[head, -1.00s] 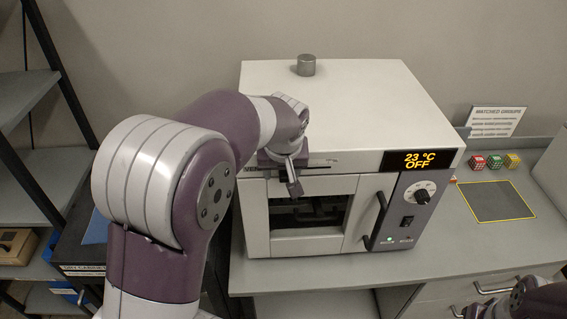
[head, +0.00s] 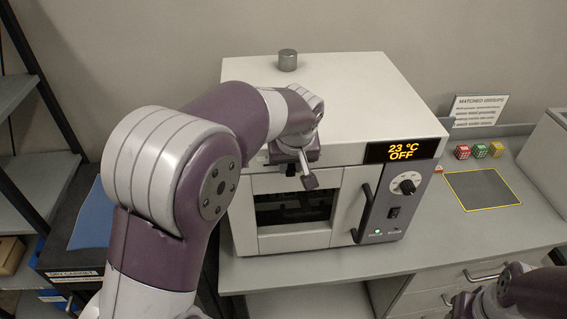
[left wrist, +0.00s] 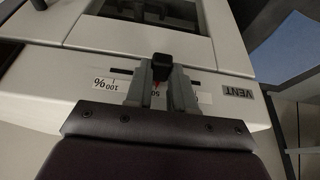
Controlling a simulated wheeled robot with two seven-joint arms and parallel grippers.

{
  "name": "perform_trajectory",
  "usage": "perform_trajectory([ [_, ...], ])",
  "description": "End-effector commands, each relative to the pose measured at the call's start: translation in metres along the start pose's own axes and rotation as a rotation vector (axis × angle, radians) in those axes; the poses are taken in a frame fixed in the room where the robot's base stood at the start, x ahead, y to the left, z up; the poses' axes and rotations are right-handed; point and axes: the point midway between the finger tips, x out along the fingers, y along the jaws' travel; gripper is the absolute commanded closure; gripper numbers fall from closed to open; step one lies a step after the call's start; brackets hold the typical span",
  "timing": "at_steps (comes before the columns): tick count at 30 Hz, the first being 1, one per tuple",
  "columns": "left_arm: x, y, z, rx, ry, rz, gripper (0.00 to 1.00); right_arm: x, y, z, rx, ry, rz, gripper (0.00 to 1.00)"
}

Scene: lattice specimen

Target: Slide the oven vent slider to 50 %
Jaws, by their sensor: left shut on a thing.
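The oven (head: 350,95) is a white box on the bench with a dark control panel. Its vent slider knob (left wrist: 162,68) is small and black, at a slot in the front strip. My left gripper (left wrist: 161,85) is shut on this knob, one grey finger on each side. The 100 % mark (left wrist: 108,85) lies to the left in the left wrist view, and the VENT label (left wrist: 238,90) to the right. In the head view my left gripper (head: 301,172) hides the slider. My right gripper is out of view.
The oven door handle (head: 362,213) stands out below and right of my left gripper. The display reads 23 °C OFF. A grey cylinder (head: 288,60) stands on the oven top. Coloured cubes (head: 480,151) and a yellow-edged mat (head: 484,190) lie to the right.

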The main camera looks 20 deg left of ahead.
Motion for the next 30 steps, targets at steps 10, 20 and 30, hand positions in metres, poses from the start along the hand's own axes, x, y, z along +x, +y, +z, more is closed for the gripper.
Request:
perform_trajectory([
  [10,-0.001,-0.001,0.0,0.0,0.001,0.0,0.47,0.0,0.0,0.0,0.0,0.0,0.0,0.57],
  [20,-0.007,-0.001,-0.001,0.0,0.002,0.0,0.47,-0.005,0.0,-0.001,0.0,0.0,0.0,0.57],
  [30,-0.045,0.0,-0.002,0.0,0.001,0.001,0.47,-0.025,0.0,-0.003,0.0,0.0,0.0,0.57],
])
